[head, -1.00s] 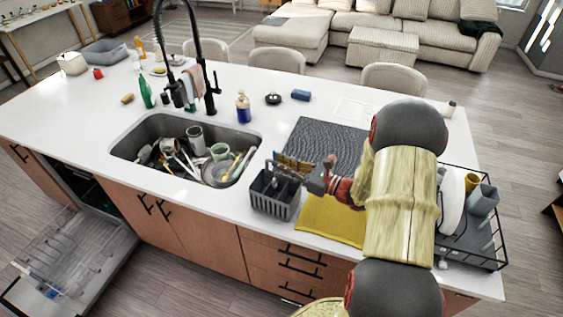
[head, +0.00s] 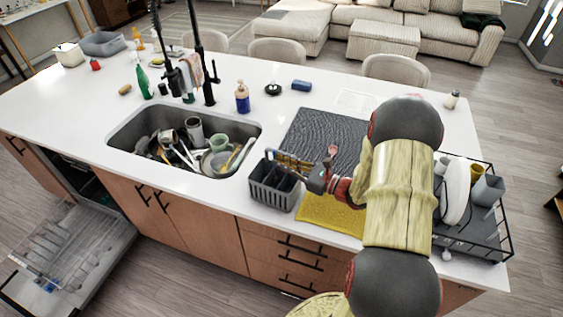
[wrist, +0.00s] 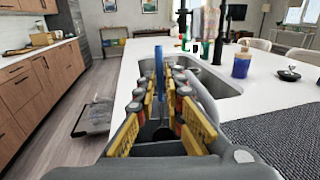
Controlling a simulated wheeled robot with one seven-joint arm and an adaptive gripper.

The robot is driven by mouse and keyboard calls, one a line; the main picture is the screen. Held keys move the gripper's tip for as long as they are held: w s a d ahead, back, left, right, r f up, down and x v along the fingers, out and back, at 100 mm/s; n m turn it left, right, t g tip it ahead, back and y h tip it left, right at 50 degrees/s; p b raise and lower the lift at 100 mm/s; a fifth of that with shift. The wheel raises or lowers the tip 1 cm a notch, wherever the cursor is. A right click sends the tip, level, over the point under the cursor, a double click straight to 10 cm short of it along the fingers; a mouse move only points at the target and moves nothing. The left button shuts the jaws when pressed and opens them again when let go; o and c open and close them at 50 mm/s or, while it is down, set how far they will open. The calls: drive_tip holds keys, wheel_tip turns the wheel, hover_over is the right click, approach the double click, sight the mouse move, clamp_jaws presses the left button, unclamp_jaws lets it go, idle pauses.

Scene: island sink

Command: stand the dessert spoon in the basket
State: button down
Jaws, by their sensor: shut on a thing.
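The grey basket (head: 272,199) stands on the counter between the sink and the yellow mat, with its compartments open at the top. My gripper (head: 279,160) is above the basket's back part and points left. In the wrist view, its yellow-padded fingers (wrist: 160,85) have a slim upright blue piece (wrist: 159,66) between their far ends. This looks like the handle of the dessert spoon, shut in the fingers. The spoon's lower part is hidden, so I cannot tell whether it is inside a compartment.
The sink (head: 118,142) left of the basket holds several dishes and utensils. A dark ribbed mat (head: 320,135) lies behind the basket, and a yellow mat (head: 325,218) lies to its right. A dish rack (head: 487,246) with dishes stands at the far right.

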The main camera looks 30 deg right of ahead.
drive_tip(key=c, duration=1.8)
unclamp_jaws()
drive_tip(key=shift+s, duration=0.1)
drive_tip(key=v, duration=1.2)
